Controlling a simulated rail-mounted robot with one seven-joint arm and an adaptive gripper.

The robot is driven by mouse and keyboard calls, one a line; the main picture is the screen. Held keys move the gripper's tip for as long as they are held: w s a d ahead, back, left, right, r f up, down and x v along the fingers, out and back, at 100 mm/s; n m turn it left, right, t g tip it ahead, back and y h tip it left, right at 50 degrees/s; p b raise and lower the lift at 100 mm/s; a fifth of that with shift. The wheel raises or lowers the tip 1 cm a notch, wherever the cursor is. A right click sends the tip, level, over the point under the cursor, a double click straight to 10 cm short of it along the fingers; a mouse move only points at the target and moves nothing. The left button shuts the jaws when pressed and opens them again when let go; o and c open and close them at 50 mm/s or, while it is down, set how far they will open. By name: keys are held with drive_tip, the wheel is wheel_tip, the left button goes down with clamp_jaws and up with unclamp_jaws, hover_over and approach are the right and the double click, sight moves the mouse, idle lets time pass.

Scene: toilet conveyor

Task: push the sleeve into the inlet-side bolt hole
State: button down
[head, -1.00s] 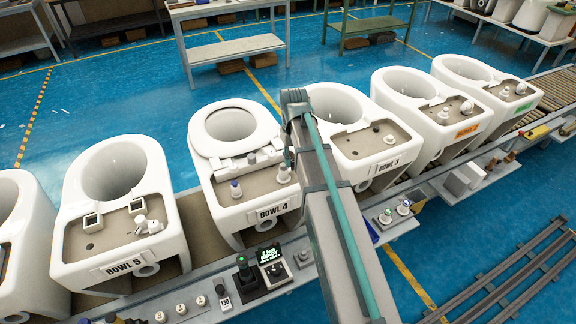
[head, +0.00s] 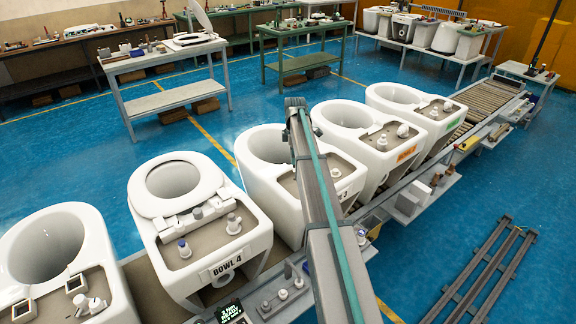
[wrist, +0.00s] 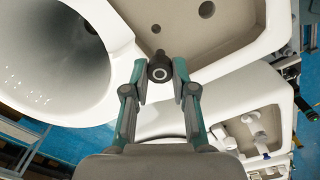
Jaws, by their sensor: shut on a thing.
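In the wrist view my gripper (wrist: 160,72) is shut on a small dark round sleeve (wrist: 160,73) with a lighter centre. The sleeve is over a white bowl's edge, beside its recessed grey-brown deck (wrist: 232,35). A dark round hole (wrist: 207,9) shows in the deck, and a smaller dark spot (wrist: 156,27) lies above the sleeve. I cannot tell which is the inlet-side bolt hole, or how high the sleeve is. In the head view my arm crosses in front of Bowl 3 (head: 262,180) and hides my gripper.
Bowl 4 (head: 150,245), with a seat and fittings, stands left of my arm. More bowls (head: 352,140) stand to the right on the conveyor line. In the wrist view a neighbouring deck with white fittings (wrist: 257,135) lies below right. Rails (head: 478,270) lie on the floor.

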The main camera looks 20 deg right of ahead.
drive_tip(key=shift+w+d+n, duration=0.3)
drive_tip(key=shift+d+n, duration=0.05)
drive_tip(key=shift+n, duration=0.05)
drive_tip(key=shift+f+b, duration=1)
drive_tip(key=shift+f, duration=1.95)
drive_tip(key=shift+f+b, duration=0.7)
drive_tip(key=shift+f, duration=1.35)
drive_tip(key=c, duration=0.9)
unclamp_jaws()
drive_tip(key=shift+c, duration=0.2)
drive_tip(key=shift+o, duration=0.4)
drive_tip(key=shift+r, duration=0.1)
drive_tip(key=shift+w, duration=0.15)
